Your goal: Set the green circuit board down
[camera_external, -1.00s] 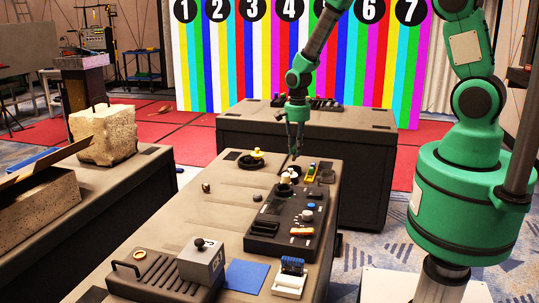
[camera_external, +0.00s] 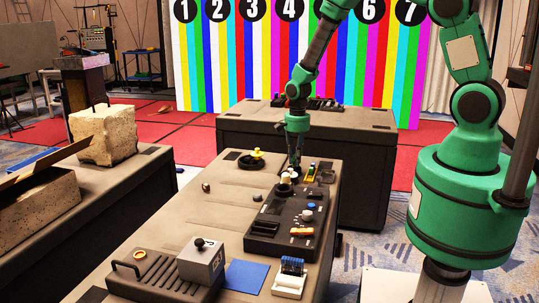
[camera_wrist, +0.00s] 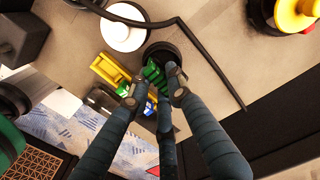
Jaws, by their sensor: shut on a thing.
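My gripper (camera_external: 294,168) points down at the far end of the long grey bench (camera_external: 190,205). In the wrist view its fingers (camera_wrist: 154,98) are close together around a small green piece (camera_wrist: 152,76), which looks like the green circuit board. Fingers hide part of it, and a dark round shape lies behind it. In the external view the board cannot be made out at the fingertips. A white-topped round part (camera_external: 286,178) is just beside the fingertips; it also shows in the wrist view (camera_wrist: 122,34).
A yellow-and-green block (camera_external: 310,172) lies close to the right of the gripper. A yellow-topped round part (camera_external: 256,154) stands to the left. A black control panel (camera_external: 285,225) lies nearer the camera. The bench's left middle is mostly clear.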

